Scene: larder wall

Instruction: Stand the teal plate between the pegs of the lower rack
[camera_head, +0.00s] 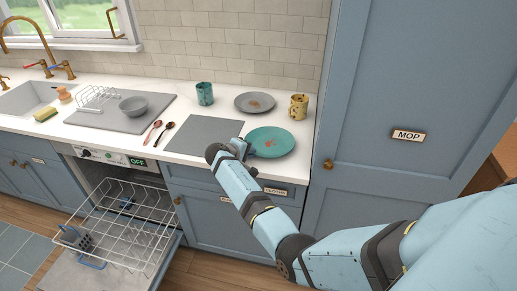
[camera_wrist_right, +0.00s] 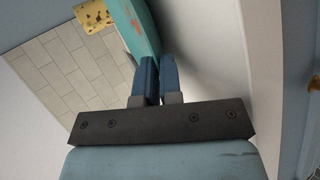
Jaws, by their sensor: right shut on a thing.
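The teal plate (camera_head: 275,143) with reddish-brown stains is at the right end of the white counter in the head view. My right gripper (camera_head: 249,148) is at its left edge and shut on the rim. In the right wrist view the plate (camera_wrist_right: 138,28) shows nearly edge-on between the blue fingers (camera_wrist_right: 157,75). I cannot tell whether it is clear of the counter. The lower rack (camera_head: 100,238), white wire with upright pegs, is pulled out of the open dishwasher at lower left. My left gripper is not in view.
A grey plate (camera_head: 254,102), a yellow mug (camera_head: 298,106) and a teal mug (camera_head: 205,93) stand behind. Two spoons (camera_head: 158,133) lie left of a grey mat (camera_head: 200,135). A grey cutlery basket (camera_head: 76,238) sits in the rack's left. A tall blue cupboard (camera_head: 385,80) bounds the right.

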